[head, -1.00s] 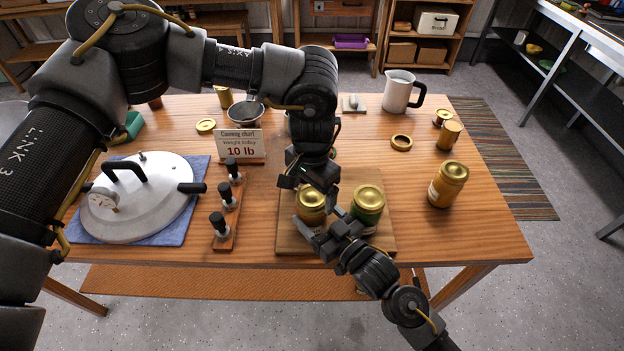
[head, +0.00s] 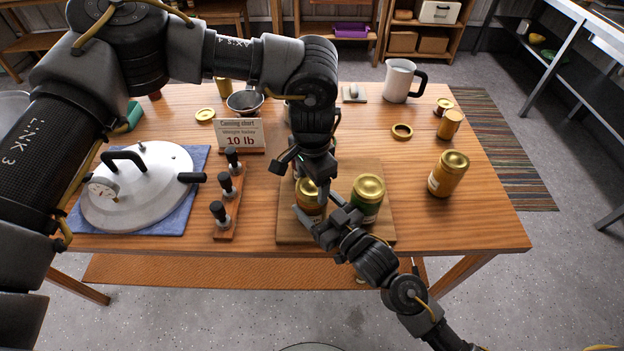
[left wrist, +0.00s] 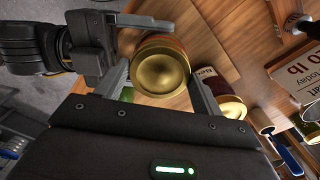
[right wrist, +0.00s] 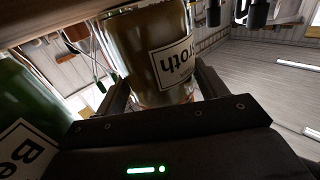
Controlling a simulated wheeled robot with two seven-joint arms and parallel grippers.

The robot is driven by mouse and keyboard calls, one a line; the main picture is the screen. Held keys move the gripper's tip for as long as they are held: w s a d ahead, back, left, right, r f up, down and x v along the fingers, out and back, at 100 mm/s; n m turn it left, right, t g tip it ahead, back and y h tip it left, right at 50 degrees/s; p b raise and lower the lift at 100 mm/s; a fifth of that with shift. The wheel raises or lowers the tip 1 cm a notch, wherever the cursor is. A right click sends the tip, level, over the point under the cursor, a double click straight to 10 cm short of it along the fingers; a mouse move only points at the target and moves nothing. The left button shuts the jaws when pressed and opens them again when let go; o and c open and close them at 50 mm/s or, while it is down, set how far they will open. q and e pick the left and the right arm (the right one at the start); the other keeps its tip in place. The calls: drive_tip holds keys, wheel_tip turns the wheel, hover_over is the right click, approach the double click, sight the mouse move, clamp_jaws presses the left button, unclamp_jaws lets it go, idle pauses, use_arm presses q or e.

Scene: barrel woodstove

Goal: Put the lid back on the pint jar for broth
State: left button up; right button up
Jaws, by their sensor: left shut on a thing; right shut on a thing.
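The broth jar (head: 307,208) stands on the cutting board (head: 290,232), with a gold lid (head: 306,186) at its mouth; the lid also shows in the left wrist view (left wrist: 160,72). I cannot tell whether the lid is fully seated. My left gripper (head: 312,180) comes down from above, shut on the lid, a finger on each side. My right gripper (head: 324,218) reaches in from the front right, shut around the jar's glass; the right wrist view shows the "Broth" label (right wrist: 172,62) between its fingers. That view is upside down and the lid is hidden there.
A green jar (head: 367,207) with a gold lid stands close to the right, near my right gripper. A dark red jar (left wrist: 215,85) is close behind. A wooden rack (head: 230,205) with black-knobbed weights and a sign (head: 240,135) stand left. An amber jar (head: 449,176) stands right.

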use_arm(q)
drive_tip(key=m, duration=0.4)
drive_tip(key=shift+m, duration=0.4)
drive_tip(key=m, duration=1.4)
drive_tip(key=shift+w+m, duration=0.1)
drive_tip(key=shift+m, duration=0.3)
drive_tip(key=m, duration=1.4)
drive_tip(key=shift+m, duration=0.4)
drive_tip(key=m, duration=0.3)
drive_tip(key=shift+m, duration=0.3)
drive_tip(key=o, duration=1.1)
drive_tip(key=shift+f, duration=0.1)
